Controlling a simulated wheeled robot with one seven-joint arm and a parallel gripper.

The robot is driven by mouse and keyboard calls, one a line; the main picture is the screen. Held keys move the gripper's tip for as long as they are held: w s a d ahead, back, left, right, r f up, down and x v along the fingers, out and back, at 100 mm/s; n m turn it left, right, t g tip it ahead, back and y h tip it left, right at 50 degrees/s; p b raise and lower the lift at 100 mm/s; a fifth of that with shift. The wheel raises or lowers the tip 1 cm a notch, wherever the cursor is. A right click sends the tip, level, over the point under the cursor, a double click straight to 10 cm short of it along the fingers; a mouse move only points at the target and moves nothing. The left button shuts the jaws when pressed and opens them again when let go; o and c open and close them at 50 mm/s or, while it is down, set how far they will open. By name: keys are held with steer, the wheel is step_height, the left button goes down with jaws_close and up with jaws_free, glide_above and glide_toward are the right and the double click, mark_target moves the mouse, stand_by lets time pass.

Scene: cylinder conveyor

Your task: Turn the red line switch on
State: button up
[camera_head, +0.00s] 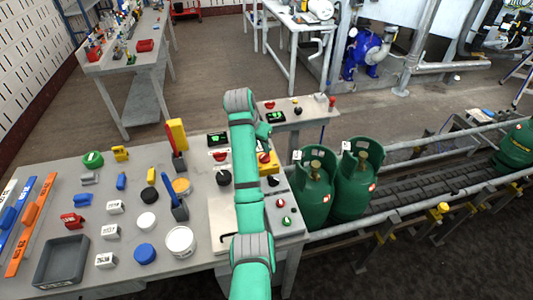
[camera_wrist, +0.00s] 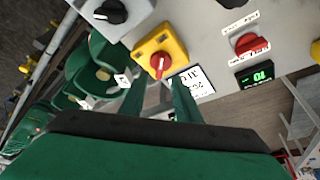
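A red rotary switch (camera_wrist: 158,65) sits on a yellow box (camera_wrist: 174,45) on the grey panel in the wrist view. The yellow box also shows in the head view (camera_head: 269,163), partly hidden by my arm. My gripper (camera_wrist: 160,84) has its two green fingers apart, with nothing between them. The fingertips are close to the red switch, one toward each side of its handle; I cannot tell whether they touch it. A second red knob (camera_wrist: 250,43) is to the right, beside a green-lit display (camera_wrist: 255,76).
A black knob (camera_wrist: 112,11) is at upper left in the wrist view. Two green gas cylinders (camera_head: 316,190) (camera_head: 355,180) stand on the conveyor (camera_head: 430,190), right of the panel. Tools and blocks cover the table (camera_head: 110,270) on the left.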

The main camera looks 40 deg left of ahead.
mark_target(264, 155)
steer(key=x, duration=0.5)
steer(key=shift+f, duration=0.3)
steer(key=shift+w+f, duration=0.3)
steer(key=shift+f, duration=0.3)
steer(key=shift+w, duration=0.1)
steer(key=shift+c, duration=0.3)
steer(key=shift+a, duration=0.15)
steer(key=c, duration=0.5)
jaws_close()
